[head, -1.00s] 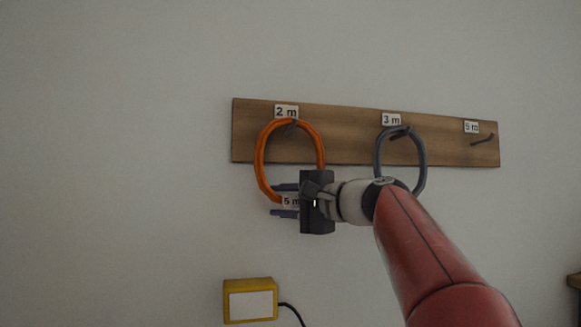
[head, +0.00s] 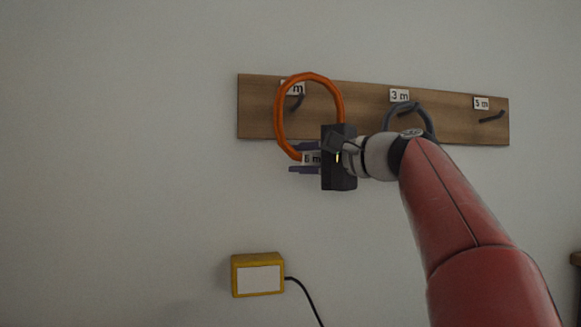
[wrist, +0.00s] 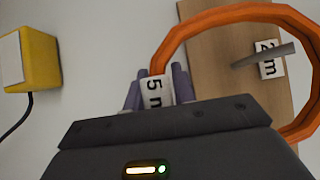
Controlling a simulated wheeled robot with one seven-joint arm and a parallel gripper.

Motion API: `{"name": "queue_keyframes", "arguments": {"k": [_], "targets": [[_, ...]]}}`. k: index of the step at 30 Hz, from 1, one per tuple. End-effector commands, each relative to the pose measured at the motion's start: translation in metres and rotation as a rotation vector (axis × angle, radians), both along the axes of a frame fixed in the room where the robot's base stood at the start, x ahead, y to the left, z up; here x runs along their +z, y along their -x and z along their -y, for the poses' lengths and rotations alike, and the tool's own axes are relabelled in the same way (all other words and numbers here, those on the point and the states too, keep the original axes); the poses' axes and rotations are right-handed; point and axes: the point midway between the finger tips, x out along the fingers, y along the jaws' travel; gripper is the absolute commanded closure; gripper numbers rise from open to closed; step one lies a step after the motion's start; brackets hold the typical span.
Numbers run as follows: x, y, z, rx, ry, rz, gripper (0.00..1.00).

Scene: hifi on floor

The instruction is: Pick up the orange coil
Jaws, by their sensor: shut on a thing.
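The orange coil (head: 279,118) is a ring with a white tag (head: 311,159) at its bottom, and the tag reads 5 m in the wrist view (wrist: 154,91). My gripper (head: 305,159) is shut on the coil at its tagged lower part. The top of the coil stands above the hook (head: 297,103) under the 2 m label (head: 294,88). In the wrist view the orange coil (wrist: 172,48) surrounds that hook (wrist: 262,56) in the picture. I cannot tell whether the hook still passes through the ring.
A wooden board (head: 362,104) on the wall carries several hooks. A grey coil (head: 428,121) hangs under the 3 m label (head: 399,96), partly behind my arm. The 5 m hook (head: 491,116) is empty. A yellow box (head: 257,275) with a black cable is below.

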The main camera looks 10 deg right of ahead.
Motion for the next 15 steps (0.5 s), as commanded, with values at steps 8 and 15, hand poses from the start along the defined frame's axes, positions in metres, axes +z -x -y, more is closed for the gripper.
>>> {"name": "queue_keyframes", "arguments": {"k": [8,15], "targets": [[-0.001,0.052,0.042,-0.004,0.0,0.001,0.99],[-0.001,0.094,0.074,-0.003,-0.001,0.001,0.99]]}}
